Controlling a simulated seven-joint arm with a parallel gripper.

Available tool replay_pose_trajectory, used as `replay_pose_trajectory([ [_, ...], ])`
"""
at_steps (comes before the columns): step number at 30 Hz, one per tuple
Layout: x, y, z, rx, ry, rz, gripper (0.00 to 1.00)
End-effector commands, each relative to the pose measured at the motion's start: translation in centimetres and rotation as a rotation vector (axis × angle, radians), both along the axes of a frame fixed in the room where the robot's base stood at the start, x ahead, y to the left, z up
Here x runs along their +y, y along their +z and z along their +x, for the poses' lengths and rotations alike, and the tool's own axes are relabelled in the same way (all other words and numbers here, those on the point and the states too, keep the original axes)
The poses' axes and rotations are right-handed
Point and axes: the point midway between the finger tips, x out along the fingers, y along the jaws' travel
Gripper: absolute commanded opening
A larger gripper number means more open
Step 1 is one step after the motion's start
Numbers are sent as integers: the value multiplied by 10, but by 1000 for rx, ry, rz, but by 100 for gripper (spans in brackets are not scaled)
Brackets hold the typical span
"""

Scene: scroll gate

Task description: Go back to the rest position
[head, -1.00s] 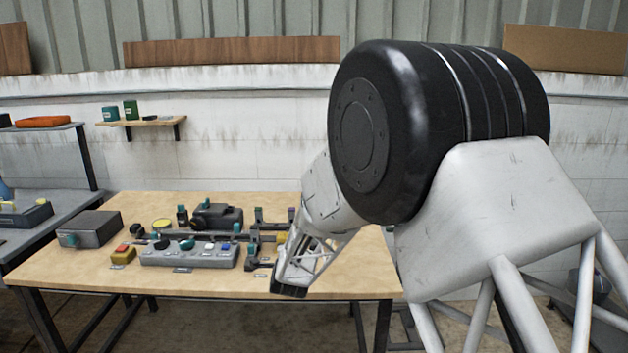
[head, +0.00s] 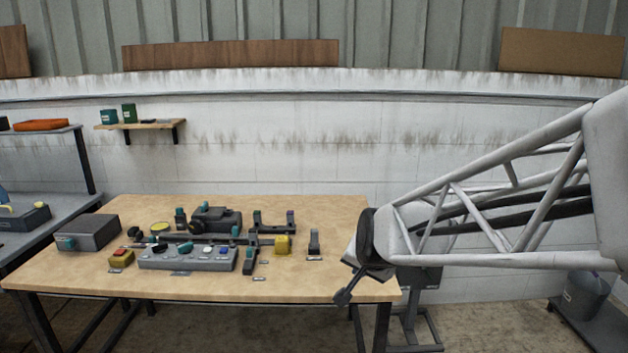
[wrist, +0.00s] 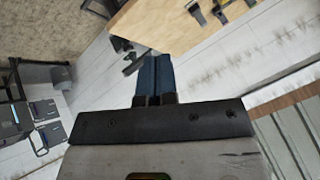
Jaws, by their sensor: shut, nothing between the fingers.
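My gripper (head: 343,297) hangs at the right front corner of the wooden table in the head view, pointing down and to the left. In the wrist view its two dark blue fingers (wrist: 154,62) lie side by side, shut with nothing between them. The table (head: 310,278) carries a grey button panel (head: 190,260), a yellow block (head: 282,244) and a dark bracket (head: 273,224), all left of my gripper and apart from it.
A small wall shelf (head: 140,125) hangs behind. A grey bin (head: 585,300) stands on the right. The table's right front is bare.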

Motion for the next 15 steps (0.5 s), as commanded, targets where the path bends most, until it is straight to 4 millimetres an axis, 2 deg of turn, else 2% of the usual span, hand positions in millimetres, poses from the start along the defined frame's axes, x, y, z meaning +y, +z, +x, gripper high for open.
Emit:
replay_pose_trajectory([
  [1, -9, 5, -20, 24, 22, -28, 0],
  [5, -30, 10, -71, 104, 96, -107, 0],
  [12, -62, 13, -168, 259, 231, -235, 0],
  [15, -73, 11, -202, 317, 280, -275, 0],
])
